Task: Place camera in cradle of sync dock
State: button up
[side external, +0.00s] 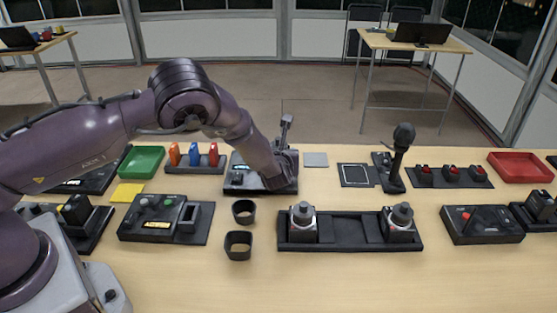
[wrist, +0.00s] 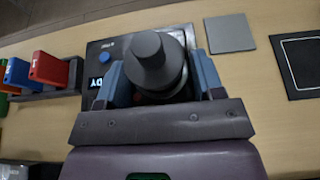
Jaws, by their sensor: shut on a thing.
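My gripper (wrist: 162,84) is shut on a dark camera with a round lens (wrist: 158,58), its blue-grey fingers on either side. The sync dock (wrist: 98,52) is the black unit with a blue button and a lit display, partly covered by the gripper and camera. In the side external view my gripper (side external: 279,181) is over the right part of the dock (side external: 236,186) and hides the held camera. I cannot tell whether the camera touches the cradle. Two more cameras, a left one (side external: 302,224) and a right one (side external: 399,224), stand in a black tray (side external: 350,244).
A grey square (side external: 315,160) and a black outlined pad (side external: 356,175) lie to the right. The front table strip is clear.

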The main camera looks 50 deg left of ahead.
jog(key=shift+f, duration=0.6)
jog(key=shift+f, duration=0.15)
jog(key=o, duration=1.4)
jog(key=shift+f, duration=0.1)
